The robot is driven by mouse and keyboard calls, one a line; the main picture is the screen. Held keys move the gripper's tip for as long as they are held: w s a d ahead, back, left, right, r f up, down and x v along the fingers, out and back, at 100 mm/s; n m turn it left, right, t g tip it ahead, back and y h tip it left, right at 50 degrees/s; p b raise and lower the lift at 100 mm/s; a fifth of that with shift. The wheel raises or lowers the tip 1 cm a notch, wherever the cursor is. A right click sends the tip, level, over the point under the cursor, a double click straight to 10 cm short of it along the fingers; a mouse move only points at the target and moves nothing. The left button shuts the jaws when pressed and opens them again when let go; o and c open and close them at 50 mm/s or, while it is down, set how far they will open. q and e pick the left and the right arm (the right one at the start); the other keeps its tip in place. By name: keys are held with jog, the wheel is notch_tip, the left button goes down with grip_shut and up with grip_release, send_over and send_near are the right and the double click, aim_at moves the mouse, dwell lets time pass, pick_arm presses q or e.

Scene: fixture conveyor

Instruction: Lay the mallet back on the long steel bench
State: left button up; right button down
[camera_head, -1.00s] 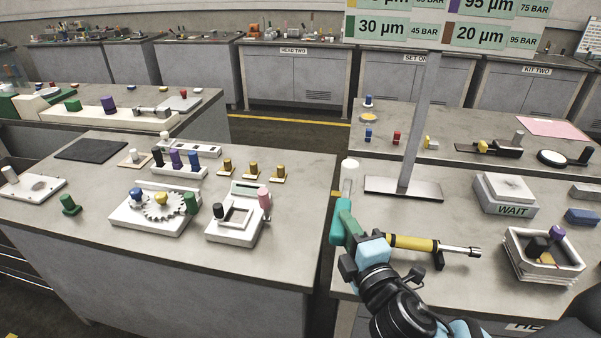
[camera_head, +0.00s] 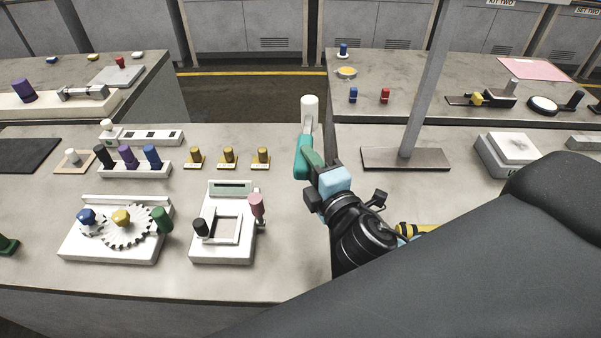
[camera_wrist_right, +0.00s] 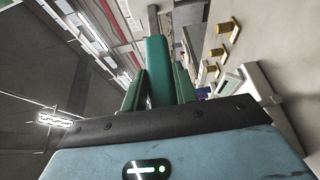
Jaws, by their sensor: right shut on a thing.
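The mallet has a white head (camera_head: 309,108) and a teal handle (camera_head: 302,160). My right gripper (camera_head: 314,166) is shut on the handle, with the head pointing away from me. In the head view the mallet appears over the right edge of the left bench (camera_head: 292,270), beside the gap to the right bench (camera_head: 360,190); its height above the top is hard to tell. In the right wrist view the teal handle (camera_wrist_right: 156,72) stands between the green fingers. Which bench is the long steel one is not clear. My left gripper is out of view.
Gold-coloured pegs (camera_head: 228,157), a white frame fixture with a pink knob (camera_head: 256,205) and a gear fixture (camera_head: 95,250) stand on the left bench. A sign post on a steel base (camera_head: 385,158) stands right of the mallet. The left bench's front right corner is bare.

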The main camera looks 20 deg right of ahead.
jog(key=w+d+f+n+g+h, duration=0.1)
jog(key=w+f+n+g, duration=0.1)
jog(key=f+n, duration=0.2)
jog(key=w+d+f+n+g+h, duration=0.1)
jog(key=w+f+n+g+h, duration=0.1)
jog(key=w+f+n, duration=0.1)
jog(key=w+f+n+g+h, duration=0.1)
jog(key=w+f+n+g, duration=0.1)
jog(key=f+n, duration=0.2)
jog(key=shift+w+d+f+n+g+h, duration=0.2)
jog(key=shift+f, duration=0.25)
jog(key=shift+w+d+f+n+g+h, duration=0.2)
jog(key=shift+f, duration=0.25)
jog(key=shift+w+f+n, duration=0.1)
jog(key=shift+f+n, duration=0.3)
jog(key=shift+f+b, duration=0.3)
jog(key=shift+f, duration=1.1)
jog(key=shift+f, duration=0.65)
